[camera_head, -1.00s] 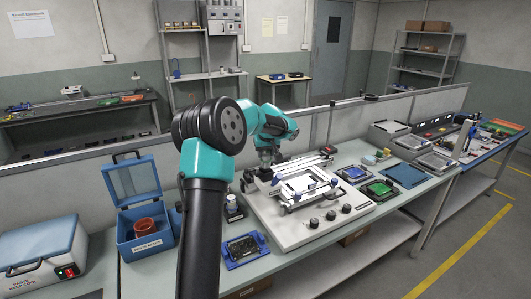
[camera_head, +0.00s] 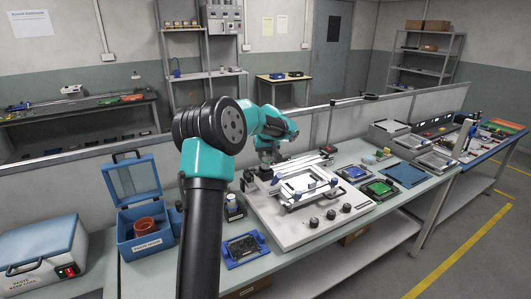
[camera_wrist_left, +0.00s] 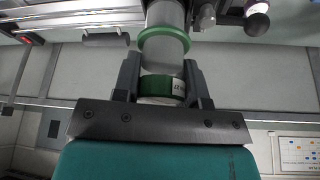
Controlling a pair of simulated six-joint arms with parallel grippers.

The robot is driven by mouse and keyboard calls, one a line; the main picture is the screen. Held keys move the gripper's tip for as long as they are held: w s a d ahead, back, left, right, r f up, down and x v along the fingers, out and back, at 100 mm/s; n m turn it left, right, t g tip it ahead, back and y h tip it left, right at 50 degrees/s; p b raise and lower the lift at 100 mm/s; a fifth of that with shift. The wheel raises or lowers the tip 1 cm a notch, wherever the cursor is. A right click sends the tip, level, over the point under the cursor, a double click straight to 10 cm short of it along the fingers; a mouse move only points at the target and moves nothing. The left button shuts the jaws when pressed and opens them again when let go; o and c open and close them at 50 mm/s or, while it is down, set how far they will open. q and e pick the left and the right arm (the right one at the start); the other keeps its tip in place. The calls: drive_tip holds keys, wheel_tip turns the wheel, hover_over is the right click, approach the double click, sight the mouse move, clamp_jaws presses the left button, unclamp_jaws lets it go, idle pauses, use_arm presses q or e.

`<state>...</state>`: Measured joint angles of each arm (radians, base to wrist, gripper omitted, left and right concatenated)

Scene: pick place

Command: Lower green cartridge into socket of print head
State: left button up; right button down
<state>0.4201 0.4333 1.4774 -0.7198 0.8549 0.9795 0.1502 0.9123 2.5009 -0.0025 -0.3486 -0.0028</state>
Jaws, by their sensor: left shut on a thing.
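My left gripper (camera_wrist_left: 162,92) is shut on the green cartridge (camera_wrist_left: 160,84), which shows a green band with a small label between the two fingers in the left wrist view. A grey cylinder runs from the cartridge to a green ring (camera_wrist_left: 165,40), with more grey cylinder beyond it. I cannot tell where cartridge ends and print head begins, or how deep it sits. In the head view my left gripper (camera_head: 266,163) is small, at the back left of the white printing machine (camera_head: 262,217); cartridge and socket cannot be made out there. My right gripper is not in view.
A blue open box (camera_head: 146,241) with a brown-red roll stands to the left. A blue tray (camera_head: 243,248) lies in front of the machine. Green board frames (camera_head: 380,189) lie to its right. A low grey partition (camera_head: 60,190) runs behind the bench.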

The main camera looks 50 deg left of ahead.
sight(265, 159)
use_arm(q)
drive_tip(key=shift+f, duration=1.6)
idle(0.7)
drive_tip(key=o, duration=1.2)
drive_tip(key=shift+c, duration=0.2)
drive_tip(key=c, duration=0.4)
drive_tip(key=shift+o, duration=0.2)
drive_tip(key=shift+r, duration=3.5)
